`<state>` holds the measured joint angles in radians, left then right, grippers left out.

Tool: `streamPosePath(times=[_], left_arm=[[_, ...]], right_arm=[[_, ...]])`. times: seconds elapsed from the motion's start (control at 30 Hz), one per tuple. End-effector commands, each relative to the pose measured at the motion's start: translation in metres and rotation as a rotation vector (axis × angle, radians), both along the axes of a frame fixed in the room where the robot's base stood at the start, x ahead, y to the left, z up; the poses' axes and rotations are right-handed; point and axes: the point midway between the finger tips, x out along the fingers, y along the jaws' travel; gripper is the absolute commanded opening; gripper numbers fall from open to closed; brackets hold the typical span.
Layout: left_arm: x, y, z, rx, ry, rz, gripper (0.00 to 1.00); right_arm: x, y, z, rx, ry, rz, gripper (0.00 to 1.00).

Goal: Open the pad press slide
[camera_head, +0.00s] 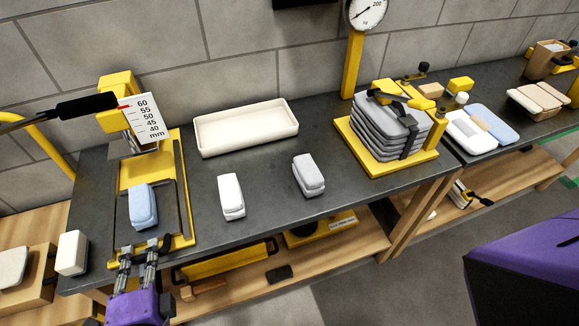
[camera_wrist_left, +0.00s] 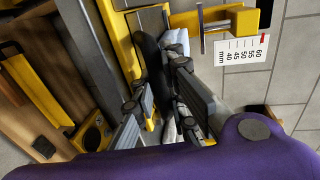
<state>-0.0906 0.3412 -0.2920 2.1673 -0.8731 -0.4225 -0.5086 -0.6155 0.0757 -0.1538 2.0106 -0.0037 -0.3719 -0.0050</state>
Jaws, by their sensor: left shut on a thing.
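The pad press (camera_head: 183,208) is the yellow frame at the left end of the dark bench, with a mm scale plate (camera_head: 142,118) at its back. A light blue pad (camera_head: 143,205) lies on its slide (camera_head: 144,172), towards the front. My left gripper (camera_head: 140,252) is at the front end of the slide, shut on what looks like the dark slide handle. The left wrist view shows a dark bar (camera_wrist_left: 149,55) running between its fingers (camera_wrist_left: 158,88); the exact contact is partly hidden. My right gripper is not in view.
A white block (camera_head: 72,253) stands close left of the gripper. A white pad (camera_head: 231,196), a grey pad (camera_head: 308,175) and an empty cream tray (camera_head: 246,128) are to the right. A yellow fixture with stacked grey pads (camera_head: 385,128) stands further right. Bare bench lies between them.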

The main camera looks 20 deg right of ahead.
Motion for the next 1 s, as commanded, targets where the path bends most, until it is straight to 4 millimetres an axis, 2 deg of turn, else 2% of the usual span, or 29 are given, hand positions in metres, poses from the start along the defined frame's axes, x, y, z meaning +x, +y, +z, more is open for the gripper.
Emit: streamPosePath(times=[0.03,0.1,0.3,0.33,0.4,0.47,0.57,1.0], left_arm=[[0.000,0.000,-0.001,0.001,0.002,0.001,0.13],[0.000,0.000,-0.001,0.001,0.001,0.001,0.21],[0.000,0.000,0.000,0.000,0.001,0.001,0.21],[0.000,0.000,0.000,0.000,0.001,0.001,0.21],[0.000,0.000,0.000,0.000,0.001,0.001,0.21],[-0.003,0.001,0.000,0.000,0.002,0.001,0.21],[-0.014,0.001,0.002,-0.001,0.003,0.002,0.21],[-0.096,0.004,0.019,-0.002,0.004,0.006,0.21]], right_arm=[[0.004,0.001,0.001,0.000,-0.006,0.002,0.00],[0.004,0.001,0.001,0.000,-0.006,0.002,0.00],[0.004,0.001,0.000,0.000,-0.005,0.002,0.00],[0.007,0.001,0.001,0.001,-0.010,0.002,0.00],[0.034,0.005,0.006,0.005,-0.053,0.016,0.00],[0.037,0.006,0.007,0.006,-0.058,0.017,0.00],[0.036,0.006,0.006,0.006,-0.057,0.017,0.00],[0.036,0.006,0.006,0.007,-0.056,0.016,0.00]])
